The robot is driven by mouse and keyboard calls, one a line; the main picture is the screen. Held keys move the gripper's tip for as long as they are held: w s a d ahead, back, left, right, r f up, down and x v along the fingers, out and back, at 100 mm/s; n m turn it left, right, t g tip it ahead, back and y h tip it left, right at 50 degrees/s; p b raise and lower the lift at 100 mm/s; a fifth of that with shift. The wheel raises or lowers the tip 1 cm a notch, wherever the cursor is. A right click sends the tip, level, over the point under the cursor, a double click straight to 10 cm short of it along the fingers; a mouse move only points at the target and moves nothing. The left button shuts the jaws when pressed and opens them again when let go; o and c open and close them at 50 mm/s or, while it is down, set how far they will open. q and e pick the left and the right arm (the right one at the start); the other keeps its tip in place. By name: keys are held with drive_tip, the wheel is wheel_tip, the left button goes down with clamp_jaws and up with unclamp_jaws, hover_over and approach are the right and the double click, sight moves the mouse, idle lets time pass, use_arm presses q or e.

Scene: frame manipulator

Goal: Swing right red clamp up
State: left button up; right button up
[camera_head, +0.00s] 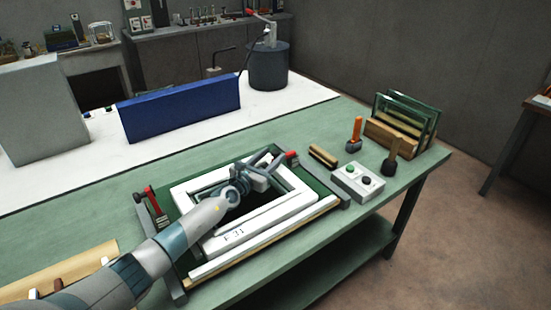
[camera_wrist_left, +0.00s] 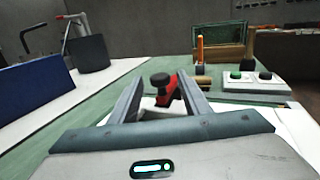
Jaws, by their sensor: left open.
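The right red clamp (camera_head: 291,155) is at the right rear side of the white frame (camera_head: 222,243). In the left wrist view the red clamp (camera_wrist_left: 168,95), topped by a dark round knob, appears between my two fingers. My left gripper (camera_head: 268,172) is open over the rear part of the frame, just left of the clamp. In the left wrist view its fingers (camera_wrist_left: 158,94) stand apart on either side of the clamp; I cannot tell if they touch it. A second red clamp (camera_head: 151,198) is on the left side. My right gripper is not in view.
A button box (camera_head: 358,181) and orange-handled tool (camera_head: 356,133) stand right of the fixture. A wooden rack of green-edged frames (camera_head: 395,135) is at the table's far right. A blue box (camera_head: 180,109) and dark cylinder (camera_head: 268,68) stand behind on the white surface.

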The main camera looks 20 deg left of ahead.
sight(273, 154)
use_arm(q)
drive_tip(key=b+x, duration=0.1)
drive_tip(key=x, duration=0.1)
drive_tip(key=shift+w+f, duration=0.1)
drive_tip(key=shift+w, duration=0.25)
drive_tip(key=shift+w+d, duration=0.15)
drive_tip(key=shift+w, duration=0.1)
drive_tip(key=c, duration=0.9)
clamp_jaws()
